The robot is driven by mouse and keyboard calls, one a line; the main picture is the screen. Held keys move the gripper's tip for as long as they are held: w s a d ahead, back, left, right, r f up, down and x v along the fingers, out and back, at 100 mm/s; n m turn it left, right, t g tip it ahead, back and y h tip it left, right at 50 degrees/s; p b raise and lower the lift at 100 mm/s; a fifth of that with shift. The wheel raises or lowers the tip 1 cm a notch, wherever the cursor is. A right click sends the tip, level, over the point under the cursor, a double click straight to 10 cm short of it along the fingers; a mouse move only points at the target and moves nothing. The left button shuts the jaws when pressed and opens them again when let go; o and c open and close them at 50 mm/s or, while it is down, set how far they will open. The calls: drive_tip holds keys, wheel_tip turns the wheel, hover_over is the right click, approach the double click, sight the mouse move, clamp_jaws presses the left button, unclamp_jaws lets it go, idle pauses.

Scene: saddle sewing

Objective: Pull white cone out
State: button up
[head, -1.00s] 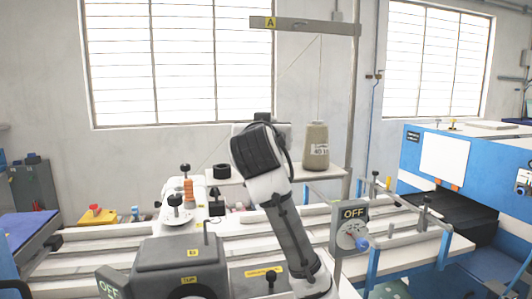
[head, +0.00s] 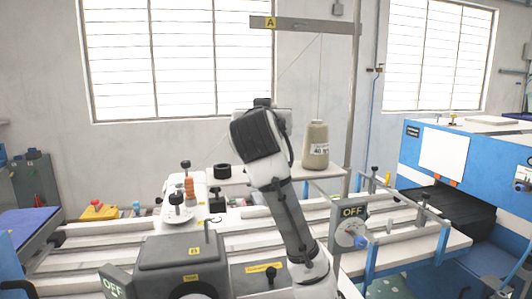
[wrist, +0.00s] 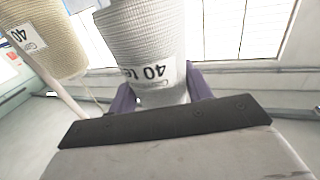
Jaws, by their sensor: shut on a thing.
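The white cone (wrist: 145,40) is a thread cone with a "40" label, large in the middle of the wrist view. My gripper (wrist: 160,92) has purple fingers on both sides of its lower part and is shut on it. Whether its base touches a surface is hidden behind the gripper body. A tan cone (wrist: 48,38) stands apart to the left in the wrist view. In the head view the tan cone (head: 316,146) stands on the shelf, right of my arm. My arm hides the white cone and fingers there.
An overhead bar (head: 305,25) marked A on a post (head: 353,110) rises behind the tan cone, with a thread hanging to it. The shelf (head: 325,173) lies behind my arm. A sewing machine (head: 178,255), an OFF switch box (head: 349,225) and rails stand in front.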

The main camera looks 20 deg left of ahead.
drive_tip(key=shift+r, duration=1.8)
drive_tip(key=shift+r, duration=0.2)
drive_tip(key=shift+r, duration=1.95)
